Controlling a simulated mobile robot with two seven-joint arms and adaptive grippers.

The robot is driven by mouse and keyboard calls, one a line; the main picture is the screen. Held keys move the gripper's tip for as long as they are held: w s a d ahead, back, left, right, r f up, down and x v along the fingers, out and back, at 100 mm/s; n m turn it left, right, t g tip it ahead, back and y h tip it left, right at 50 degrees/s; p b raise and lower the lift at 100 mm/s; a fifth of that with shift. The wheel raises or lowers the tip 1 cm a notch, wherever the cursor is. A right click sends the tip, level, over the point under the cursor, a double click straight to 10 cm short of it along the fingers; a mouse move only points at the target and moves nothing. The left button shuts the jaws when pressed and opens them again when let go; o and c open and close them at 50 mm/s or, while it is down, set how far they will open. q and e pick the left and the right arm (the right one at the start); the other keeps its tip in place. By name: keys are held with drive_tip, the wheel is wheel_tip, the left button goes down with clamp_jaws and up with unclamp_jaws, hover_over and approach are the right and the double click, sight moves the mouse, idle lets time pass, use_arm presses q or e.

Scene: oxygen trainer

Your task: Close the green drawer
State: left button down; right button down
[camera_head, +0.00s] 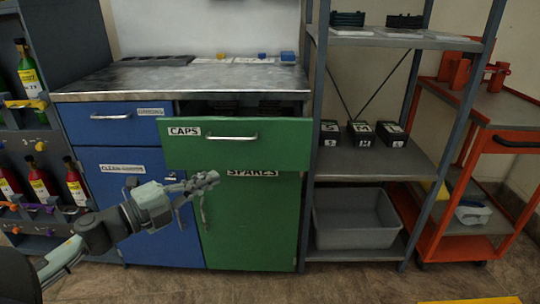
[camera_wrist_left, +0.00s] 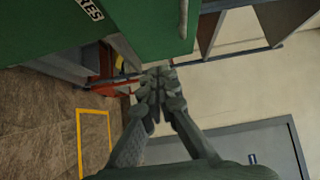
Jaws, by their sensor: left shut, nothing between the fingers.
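The green drawer (camera_head: 222,145), labelled CAPS, stands pulled out from the cabinet under the metal worktop. Its silver bar handle (camera_head: 232,136) is on the front, and dark contents show in the gap behind the front. In the left wrist view, the green drawer (camera_wrist_left: 150,25) fills the upper middle. My left gripper (camera_head: 211,180) is shut and empty, below the drawer front in the head view, in front of the lower cabinet. The shut fingers also show in the left wrist view (camera_wrist_left: 158,76), close to the drawer's edge; contact cannot be told. My right gripper is not in view.
The green SPARES door (camera_head: 250,225) is below the drawer. A blue drawer (camera_head: 112,120) and blue door are on the left, both shut. A grey shelf rack (camera_head: 375,165) with a grey bin (camera_head: 355,220) stands right, beside an orange cart (camera_head: 465,245). Floor in front is clear.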

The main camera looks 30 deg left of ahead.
use_arm(q)
approach(256, 149)
drive_tip(key=w+d, duration=0.2)
drive_tip(key=d, duration=0.1)
drive_tip(key=w, duration=0.1)
drive_tip(key=w+a, duration=0.1)
drive_tip(key=shift+w, duration=0.4)
drive_tip(key=shift+w+a, duration=0.2)
drive_tip(key=shift+w, duration=0.15)
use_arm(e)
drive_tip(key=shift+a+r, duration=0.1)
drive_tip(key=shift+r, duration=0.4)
